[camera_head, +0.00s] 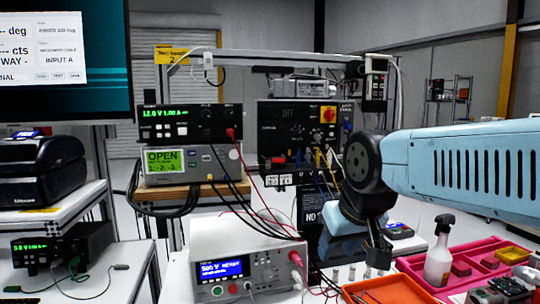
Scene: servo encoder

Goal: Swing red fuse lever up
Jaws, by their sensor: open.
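No red fuse lever can be made out clearly at this size. A dark control panel (290,140) stands at the centre, with a red knob on a yellow plate (328,114) at its upper right. Small white modules (278,181) sit below the panel; I cannot tell if a lever is among them. My gripper (378,262) is at the end of my light blue arm, pointing down, in front and to the right of the panel. It appears empty and apart from the panel. Its fingers are small and dark, and my arm hides part of what lies behind.
A bench supply (190,124) and a meter reading OPEN (190,163) stand left of the panel. A white tester (245,265) with cables is in front. At right are a spray bottle (439,255), a pink tray (470,252) and an orange tray (395,290). Cables hang below the panel.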

